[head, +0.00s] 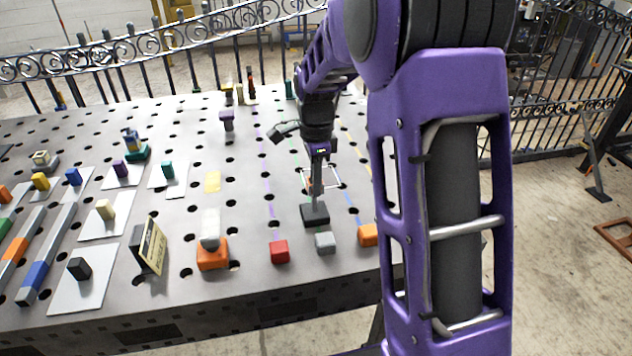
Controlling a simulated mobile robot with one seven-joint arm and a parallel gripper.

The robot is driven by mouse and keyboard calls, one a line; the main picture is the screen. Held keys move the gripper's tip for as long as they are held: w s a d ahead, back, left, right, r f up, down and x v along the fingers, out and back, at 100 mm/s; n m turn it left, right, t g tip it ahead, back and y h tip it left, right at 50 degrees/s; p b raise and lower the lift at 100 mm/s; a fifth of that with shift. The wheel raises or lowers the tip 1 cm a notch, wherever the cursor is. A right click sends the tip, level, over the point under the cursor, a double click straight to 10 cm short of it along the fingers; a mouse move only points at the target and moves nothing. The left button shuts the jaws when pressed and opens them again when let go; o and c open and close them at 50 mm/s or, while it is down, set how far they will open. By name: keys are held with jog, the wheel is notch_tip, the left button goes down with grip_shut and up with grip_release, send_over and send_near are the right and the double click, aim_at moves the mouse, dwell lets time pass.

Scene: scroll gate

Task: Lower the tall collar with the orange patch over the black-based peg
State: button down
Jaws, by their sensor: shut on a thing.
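My gripper (319,172) points down over the right part of the table and is shut on a slim grey upright piece (316,189), which I take to be the tall collar. No orange patch shows on it from here. The black base (314,214) of the peg sits on the table directly under this piece. The peg's shaft cannot be told apart from the held piece, and I cannot tell whether the collar is around it or still above it.
A red cube (279,252), a grey cube (325,243) and an orange cube (368,235) stand in front of the black base. A white piece on an orange block (212,258) stands to the left. Several coloured blocks fill the left side of the table (195,310).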

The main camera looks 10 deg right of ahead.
jog(key=shift+f+b, duration=0.35)
jog(key=shift+f, duration=0.35)
jog(key=shift+s+f, duration=0.1)
jog(key=shift+f, duration=0.2)
